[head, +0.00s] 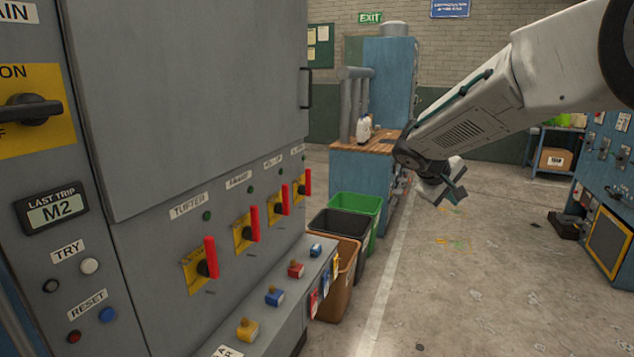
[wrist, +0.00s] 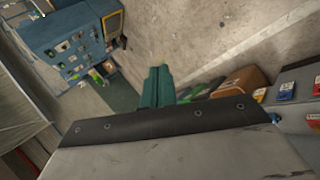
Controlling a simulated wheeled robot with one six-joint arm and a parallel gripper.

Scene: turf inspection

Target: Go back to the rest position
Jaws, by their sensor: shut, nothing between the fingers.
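My gripper (head: 455,190) hangs in free air right of the grey control cabinet (head: 205,110) in the head view, above the concrete floor. Its dark green fingers also show in the wrist view (wrist: 158,82), pressed together with nothing between them. My white arm reaches in from the upper right of the head view. The gripper is apart from the cabinet, the bins and the bench, and touches nothing that I can see.
Red-handled switches (head: 210,257) line the cabinet front. Padlocks, such as a yellow one (head: 247,330), sit on the ledge below. Brown, black and green bins (head: 357,208) stand beyond. A blue machine (head: 606,200) stands at right. Open floor (head: 480,290) lies between.

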